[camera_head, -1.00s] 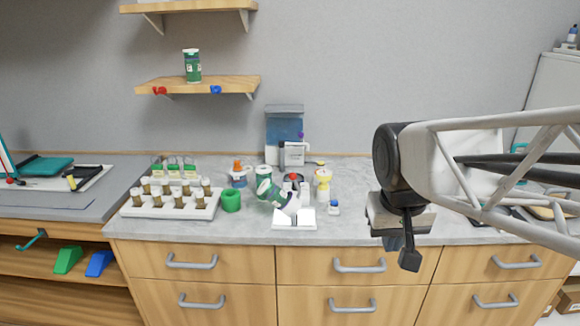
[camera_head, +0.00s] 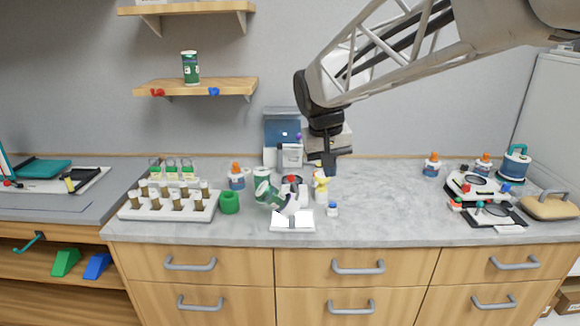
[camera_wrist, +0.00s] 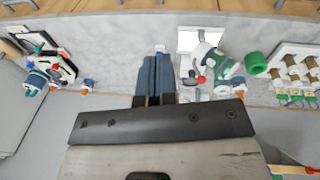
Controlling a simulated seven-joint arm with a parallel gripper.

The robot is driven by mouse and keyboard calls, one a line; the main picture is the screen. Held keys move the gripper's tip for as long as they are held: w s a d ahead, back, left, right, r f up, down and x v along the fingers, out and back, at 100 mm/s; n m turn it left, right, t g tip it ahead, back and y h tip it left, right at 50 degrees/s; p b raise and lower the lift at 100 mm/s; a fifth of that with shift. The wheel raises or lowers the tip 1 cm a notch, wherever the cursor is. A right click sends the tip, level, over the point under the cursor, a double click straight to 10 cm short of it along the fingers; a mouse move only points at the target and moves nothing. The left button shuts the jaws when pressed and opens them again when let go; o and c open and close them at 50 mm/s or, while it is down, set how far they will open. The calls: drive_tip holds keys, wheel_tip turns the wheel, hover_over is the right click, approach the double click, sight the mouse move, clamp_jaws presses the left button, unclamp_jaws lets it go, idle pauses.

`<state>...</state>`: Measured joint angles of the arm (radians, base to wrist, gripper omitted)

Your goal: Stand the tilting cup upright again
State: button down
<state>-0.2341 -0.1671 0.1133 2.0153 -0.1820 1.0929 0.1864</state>
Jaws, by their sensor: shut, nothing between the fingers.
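The tilting cup (camera_head: 268,194), green and white, leans at the middle of the counter, behind a white open tray or sheet (camera_head: 292,226). An upright cup of the same colours (camera_head: 261,174) stands right behind it. In the wrist view the tilting cup (camera_wrist: 222,69) shows right of my fingers, among small items. My gripper (camera_head: 329,168) is shut and empty, above the counter, to the right of the cup and apart from it. In the wrist view its fingers (camera_wrist: 155,78) point down together. What the cup leans on is partly hidden by its neighbours.
Close to the cup stand a green ring (camera_head: 229,203), a yellow-topped bottle (camera_head: 321,187) and a small blue-capped bottle (camera_head: 333,209). A rack of vials (camera_head: 170,204) is at left. Devices (camera_head: 480,187) stand at right.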

drive_tip(key=w+a+f+n+h, duration=0.1)
drive_tip(key=w+a+f, duration=0.2)
drive_tip(key=w+a, duration=1.5)
drive_tip(key=shift+w+f+h, duration=0.15)
drive_tip(key=shift+w+h, duration=0.15)
drive_tip(key=shift+w, duration=0.35)
drive_tip(key=shift+f, duration=0.15)
drive_tip(key=x, duration=0.9)
drive_tip(key=shift+s+f, duration=0.1)
drive_tip(key=shift+w+d+f, duration=0.15)
drive_tip(key=shift+d+f, duration=0.1)
drive_tip(key=shift+d, duration=0.2)
drive_tip(key=shift+w+d+f, duration=0.2)
drive_tip(key=shift+d, duration=0.25)
drive_tip(key=shift+w+d+f, duration=0.1)
drive_tip(key=shift+w+d, duration=0.05)
drive_tip(key=shift+d, duration=0.35)
drive_tip(key=shift+w+d+f, duration=0.1)
drive_tip(key=shift+w+d, duration=0.05)
drive_tip(key=shift+d, duration=0.35)
drive_tip(key=shift+d, duration=0.15)
